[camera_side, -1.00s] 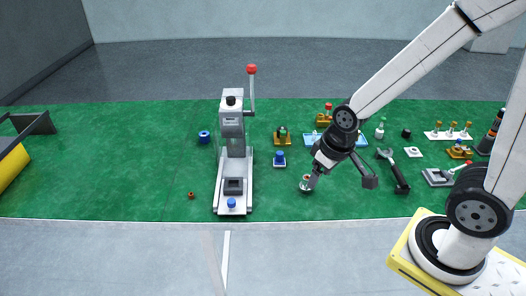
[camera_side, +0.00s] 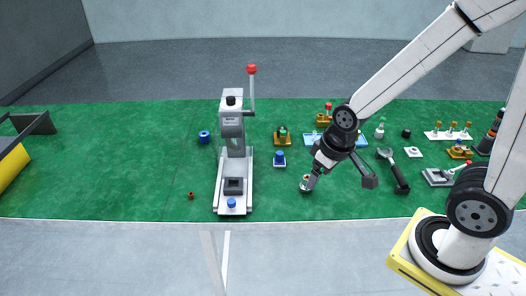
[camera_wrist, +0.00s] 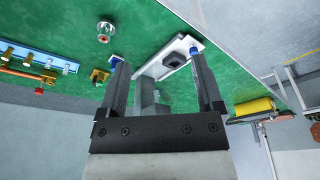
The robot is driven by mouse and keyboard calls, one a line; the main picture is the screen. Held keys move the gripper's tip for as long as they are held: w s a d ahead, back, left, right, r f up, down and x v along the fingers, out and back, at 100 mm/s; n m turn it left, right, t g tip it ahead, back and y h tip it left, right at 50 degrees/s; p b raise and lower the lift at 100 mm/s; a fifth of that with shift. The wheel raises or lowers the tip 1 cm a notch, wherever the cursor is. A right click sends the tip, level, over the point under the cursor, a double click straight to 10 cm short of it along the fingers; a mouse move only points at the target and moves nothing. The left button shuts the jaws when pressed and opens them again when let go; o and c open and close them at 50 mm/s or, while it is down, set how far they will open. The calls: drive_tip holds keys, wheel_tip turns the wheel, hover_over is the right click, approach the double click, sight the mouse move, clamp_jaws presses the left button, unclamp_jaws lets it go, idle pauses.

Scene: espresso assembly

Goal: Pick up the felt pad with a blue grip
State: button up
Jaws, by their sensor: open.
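Two blue-topped parts could be the felt pad, and I cannot tell which it is. One blue-gripped part (camera_side: 231,203) sits on the front end of the press base; it also shows in the wrist view (camera_wrist: 194,51), near the right fingertip. In the wrist view a blue patch (camera_wrist: 115,59) shows at the left fingertip. My gripper (camera_wrist: 157,62) is open and nothing shows between its fingers. In the side view my gripper (camera_side: 312,180) is right of the press, above a small silver cup.
The lever press (camera_side: 233,150) with a red knob stands mid-mat. The silver cup (camera_wrist: 104,32) is also in the wrist view. A blue ring (camera_side: 204,136) and a small brown part (camera_side: 191,196) lie left of the press. Tools crowd the right; the left mat is mostly clear.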

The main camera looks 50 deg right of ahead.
drive_tip(key=m+t+h, duration=0.1)
drive_tip(key=m+t, duration=0.1)
drive_tip(key=m, duration=0.1)
approach(280, 153)
drive_tip(key=x, duration=0.3)
drive_tip(key=shift+x, duration=1.25)
drive_tip(key=shift+d, duration=0.1)
drive_tip(key=shift+x, duration=2.6)
drive_tip(key=shift+s, duration=0.1)
